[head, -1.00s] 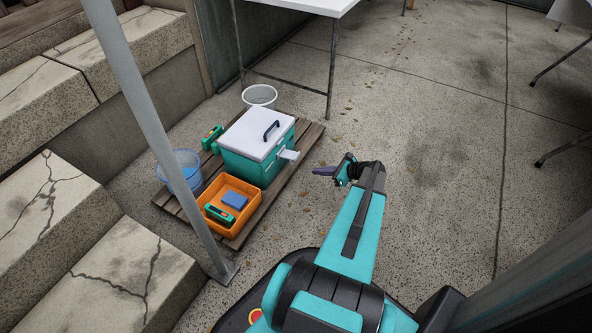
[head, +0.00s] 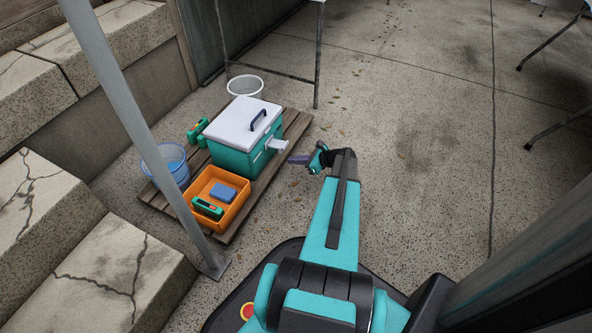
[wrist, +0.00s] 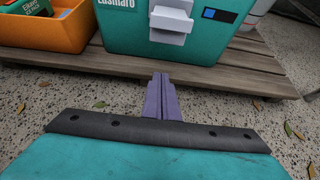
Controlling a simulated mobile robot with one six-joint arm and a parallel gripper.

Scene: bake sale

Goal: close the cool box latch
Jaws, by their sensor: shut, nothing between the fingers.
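The cool box (head: 232,158) is teal with a white lid and a dark handle, and stands on a wooden pallet. Its lid looks down. The pale latch (head: 277,144) sticks out from the box's right side in the head view. In the wrist view the latch (wrist: 171,22) is a light grey flap jutting from the teal wall (wrist: 118,38), at the top centre. My gripper (head: 291,160) has its purple fingers together and empty, pointing at the box just short of the latch. In the wrist view the fingertips (wrist: 160,78) are below the latch, apart from it.
An orange tray (head: 231,215) with a blue block (head: 223,193) and a green item stands in front of the box. A blue bucket (head: 158,176) and a white bin (head: 246,77) stand nearby. The pallet edge (wrist: 265,88) lies under my fingers.

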